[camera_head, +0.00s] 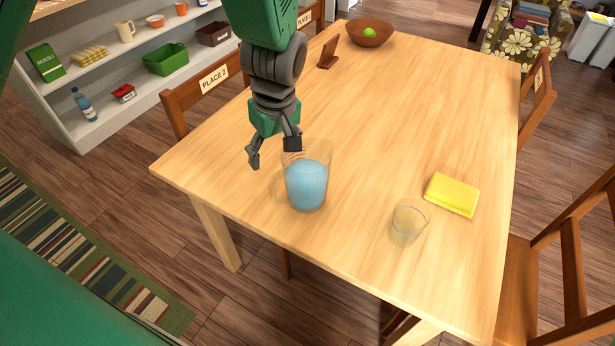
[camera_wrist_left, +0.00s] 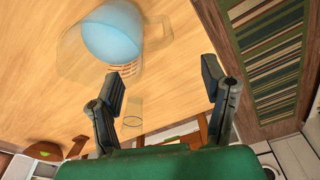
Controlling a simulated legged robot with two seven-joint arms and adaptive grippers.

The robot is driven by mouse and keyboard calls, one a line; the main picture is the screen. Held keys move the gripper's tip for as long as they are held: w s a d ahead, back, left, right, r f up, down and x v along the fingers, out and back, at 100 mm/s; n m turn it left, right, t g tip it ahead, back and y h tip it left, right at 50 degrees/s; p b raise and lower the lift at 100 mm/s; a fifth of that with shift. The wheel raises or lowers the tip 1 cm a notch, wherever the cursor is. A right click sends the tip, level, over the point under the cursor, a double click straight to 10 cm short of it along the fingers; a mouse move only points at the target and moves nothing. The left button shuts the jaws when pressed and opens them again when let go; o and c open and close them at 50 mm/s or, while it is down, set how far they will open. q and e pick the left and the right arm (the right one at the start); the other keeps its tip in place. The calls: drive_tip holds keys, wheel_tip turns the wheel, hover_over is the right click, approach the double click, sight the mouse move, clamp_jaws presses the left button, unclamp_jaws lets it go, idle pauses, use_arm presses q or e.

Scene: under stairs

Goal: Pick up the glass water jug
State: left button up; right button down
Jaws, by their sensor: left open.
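The glass water jug (camera_head: 306,187) stands upright on the wooden table near its front left edge, with blue water inside and its handle on the left side. My left gripper (camera_head: 273,152) is open and empty, pointing down. In the head view one finger overlaps the jug's rim and the other is to the left of it, above the handle side; I cannot tell whether the finger touches the rim. In the left wrist view the jug (camera_wrist_left: 113,35) is at the upper left, outside the space between the open fingers (camera_wrist_left: 163,80). My right gripper is not in view.
A bowl (camera_head: 370,34) with a green fruit and a brown stand (camera_head: 328,53) are at the far end. Chairs surround the table; the table's middle is clear.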

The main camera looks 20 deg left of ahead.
sight(279, 173)
use_arm(q)
drive_tip(key=f, duration=0.4)
drive_tip(key=shift+w+a+f, duration=0.2)
drive_tip(key=shift+a+f, duration=0.1)
drive_tip(key=shift+a, duration=0.05)
drive_tip(key=f, duration=0.4)
drive_tip(key=shift+d+f, duration=0.1)
drive_tip(key=shift+d, duration=0.2)
drive_tip(key=shift+w+f, duration=0.1)
drive_tip(key=shift+f, duration=0.4)
drive_tip(key=shift+a, duration=0.1)
drive_tip(key=shift+r, duration=0.1)
clamp_jaws()
drive_tip(key=shift+w+r, duration=0.1)
drive_tip(key=shift+r, duration=4.9)
